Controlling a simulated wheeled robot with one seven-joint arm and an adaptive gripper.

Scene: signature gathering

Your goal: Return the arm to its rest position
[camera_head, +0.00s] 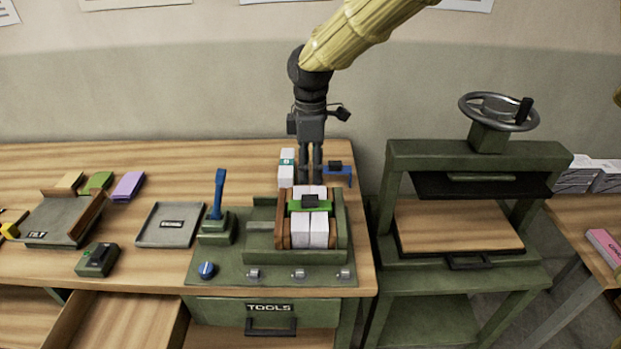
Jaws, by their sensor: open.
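My gripper (311,181) points down at the end of the yellow arm, over the back of the workbench. Its fingers are a little apart and look empty. The fingertips are just behind or above the white paper blocks (309,228) in the green jig, and I cannot tell the exact gap. A green strap with a dark clip (310,201) lies across these blocks, between brown side boards. The green jig base (222,268) carries a blue-handled lever (218,195) and a blue knob (207,270).
A white stack (287,168) and a blue clamp-like tool (338,170) flank the gripper closely. A press with a handwheel (497,112) stands right. A flat tray (171,225) and a sorting tray (62,218) lie left. A drawer (122,325) is open at the front.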

